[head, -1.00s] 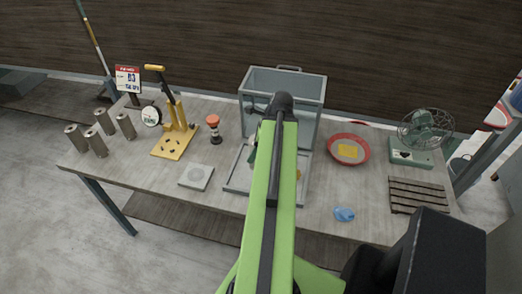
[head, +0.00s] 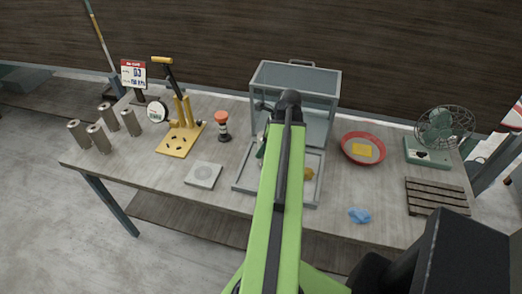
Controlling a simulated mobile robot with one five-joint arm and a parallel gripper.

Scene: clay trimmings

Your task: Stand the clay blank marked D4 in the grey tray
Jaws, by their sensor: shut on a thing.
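The grey tray (head: 239,187) lies on the workbench in front of a glass-sided case. My green arm reaches over it and covers its middle. The dark wrist end of my arm (head: 289,98) shows in front of the case, but my gripper's jaws and anything in them are hidden behind the arm. A yellowish-brown lump (head: 309,174) shows at the tray's right side, and a small green thing, partly covered, shows at the arm's left edge. No blank with a readable D4 mark is in sight.
Several grey-brown cylinders (head: 98,139) stand at the bench's left end. A yellow lever press (head: 181,140), red-topped tool (head: 222,126) and pale square block (head: 203,174) are left of the tray. Right are a red dish (head: 347,151), blue lump (head: 360,215), fan (head: 441,132) and slatted rack (head: 437,196).

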